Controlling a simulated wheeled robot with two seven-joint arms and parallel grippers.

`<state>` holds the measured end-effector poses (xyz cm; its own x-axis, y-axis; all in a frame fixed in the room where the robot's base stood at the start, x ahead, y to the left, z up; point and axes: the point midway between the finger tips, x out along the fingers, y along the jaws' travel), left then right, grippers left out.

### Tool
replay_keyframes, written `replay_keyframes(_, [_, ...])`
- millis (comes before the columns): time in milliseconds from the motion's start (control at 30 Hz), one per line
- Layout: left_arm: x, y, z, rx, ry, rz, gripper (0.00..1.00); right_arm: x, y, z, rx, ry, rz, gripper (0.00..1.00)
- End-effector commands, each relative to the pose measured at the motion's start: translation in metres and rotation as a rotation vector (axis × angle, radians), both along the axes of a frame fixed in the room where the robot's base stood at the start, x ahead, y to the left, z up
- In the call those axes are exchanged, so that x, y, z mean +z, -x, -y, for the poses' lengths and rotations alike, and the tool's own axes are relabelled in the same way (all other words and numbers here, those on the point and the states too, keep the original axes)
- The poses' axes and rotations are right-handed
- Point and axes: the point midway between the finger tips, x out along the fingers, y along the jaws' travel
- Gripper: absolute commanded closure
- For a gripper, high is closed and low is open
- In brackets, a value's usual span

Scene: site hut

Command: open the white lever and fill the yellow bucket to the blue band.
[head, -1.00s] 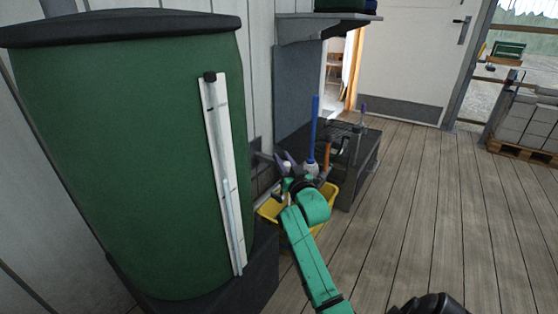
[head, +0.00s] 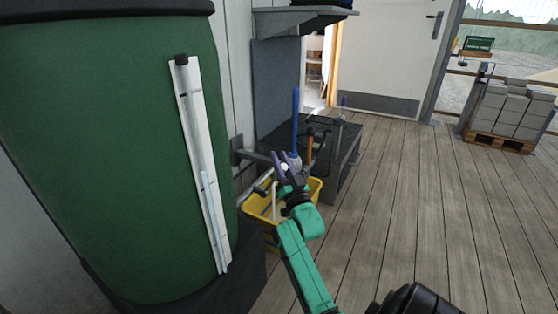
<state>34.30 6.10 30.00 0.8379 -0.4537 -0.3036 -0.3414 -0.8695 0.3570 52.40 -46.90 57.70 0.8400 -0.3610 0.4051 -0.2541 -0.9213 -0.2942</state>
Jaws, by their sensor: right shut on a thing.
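My right gripper (head: 281,163) is at the end of the pipe from the wall, above the yellow bucket (head: 315,190). Its jaws are shut on a small white part, which looks like the white lever (head: 284,167); the fingers hide most of it. How far the lever is turned cannot be told. The bucket stands on the floor beside the green barrel, partly behind my wrist. A thin pale upright streak (head: 274,200) shows over the bucket; whether it is water or solid is unclear. The blue band and the water level cannot be made out. My left gripper is out of view.
The big green barrel (head: 90,150) with a white gauge strip (head: 200,160) fills the left. A dark low rack (head: 345,160) and an upright blue handle (head: 295,120) stand behind the bucket. Wooden floor (head: 430,210) is free on the right; blocks on a pallet (head: 500,142) stand farther back.

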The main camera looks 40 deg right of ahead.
Motion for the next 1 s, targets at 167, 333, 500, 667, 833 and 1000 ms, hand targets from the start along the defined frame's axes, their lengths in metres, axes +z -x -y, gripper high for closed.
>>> replay_keyframes(167, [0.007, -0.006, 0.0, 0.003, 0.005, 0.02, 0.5, -0.001, 0.0, 0.0, 0.001, -0.002, -0.002, 1.0])
replay_keyframes(333, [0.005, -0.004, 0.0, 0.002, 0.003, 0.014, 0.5, -0.001, 0.0, -0.001, 0.001, -0.001, -0.003, 0.58])
replay_keyframes(500, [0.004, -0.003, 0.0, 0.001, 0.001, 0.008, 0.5, -0.001, 0.0, 0.0, 0.001, -0.001, -0.002, 0.39])
replay_keyframes(667, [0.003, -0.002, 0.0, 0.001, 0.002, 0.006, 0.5, 0.0, 0.0, 0.0, 0.0, 0.0, -0.001, 0.39])
replay_keyframes(833, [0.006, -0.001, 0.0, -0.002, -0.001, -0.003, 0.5, -0.005, 0.01, -0.005, 0.001, -0.001, -0.004, 0.39])
replay_keyframes(1000, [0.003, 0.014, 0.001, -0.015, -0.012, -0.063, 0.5, -0.019, 0.041, -0.018, 0.0, -0.003, -0.007, 0.39])
